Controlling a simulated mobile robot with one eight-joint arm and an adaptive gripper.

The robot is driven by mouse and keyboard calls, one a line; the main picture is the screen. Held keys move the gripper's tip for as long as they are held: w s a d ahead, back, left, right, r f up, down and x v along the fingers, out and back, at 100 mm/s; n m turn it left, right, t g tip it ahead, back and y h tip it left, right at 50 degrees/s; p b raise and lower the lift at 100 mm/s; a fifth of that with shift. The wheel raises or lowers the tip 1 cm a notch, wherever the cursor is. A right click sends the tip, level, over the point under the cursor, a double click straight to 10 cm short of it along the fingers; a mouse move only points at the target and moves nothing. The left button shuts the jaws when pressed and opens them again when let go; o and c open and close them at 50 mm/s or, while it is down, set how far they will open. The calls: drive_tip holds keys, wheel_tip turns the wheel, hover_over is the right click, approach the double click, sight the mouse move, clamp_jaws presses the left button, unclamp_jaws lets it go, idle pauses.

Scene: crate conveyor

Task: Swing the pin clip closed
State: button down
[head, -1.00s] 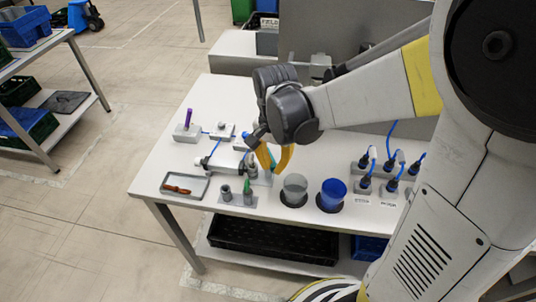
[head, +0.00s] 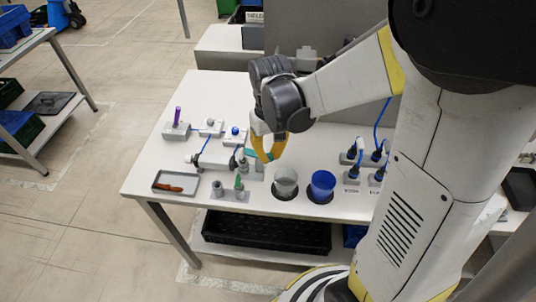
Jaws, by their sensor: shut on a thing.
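The white table (head: 215,90) carries a grey clamp-like fixture (head: 242,163) with a horizontal cylinder (head: 213,160) and a blue cable. My gripper (head: 262,158), with orange and teal fingers, points down at the right end of this fixture. Its fingers are shut on a small part there, which seems to be the pin clip. The clip itself is hidden by the fingertips and too small to make out, so its angle cannot be told.
A clear cup (head: 285,182) and a blue cup (head: 322,186) stand close right of the gripper. A block with a green peg (head: 239,183) is in front, a tray (head: 158,182) at front left, a purple-pin block (head: 176,131) at left. Plugs (head: 352,176) stand at right.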

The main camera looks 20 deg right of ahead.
drive_tip(key=shift+w+d+n, duration=0.1)
drive_tip(key=shift+w+n, duration=0.05)
drive_tip(key=shift+n, duration=0.45)
drive_tip(key=shift+w+d+n, duration=0.1)
drive_tip(key=shift+w+n, duration=0.05)
drive_tip(key=shift+n, duration=0.45)
drive_tip(key=c, duration=1.4)
unclamp_jaws()
drive_tip(key=shift+r, duration=0.1)
wheel_tip(320, 180, up, 12)
